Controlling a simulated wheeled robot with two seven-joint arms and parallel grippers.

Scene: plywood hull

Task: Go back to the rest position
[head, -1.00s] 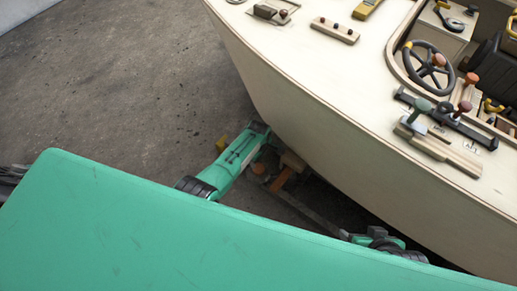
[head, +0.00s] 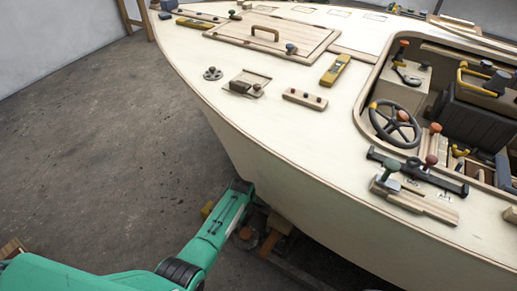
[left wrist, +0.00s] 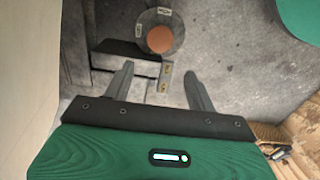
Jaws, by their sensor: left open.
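My left arm (head: 218,228) comes in from the lower left in the head view and reaches to the side of the pale plywood hull (head: 290,170). Its far end is close against the hull side; I cannot tell whether it touches. In the left wrist view my left gripper (left wrist: 160,88) has its two dark fingers wide apart with nothing held between them. Beyond the fingers is a round grey base with an orange knob (left wrist: 160,39) and small labels. My right gripper is not in view.
The hull deck carries a hatch (head: 270,42), a steering wheel (head: 395,124) and several levers and blocks. An orange knob (head: 246,233) and wooden supports (head: 279,222) are low beside the hull. Bare concrete floor (head: 100,150) lies free at the left.

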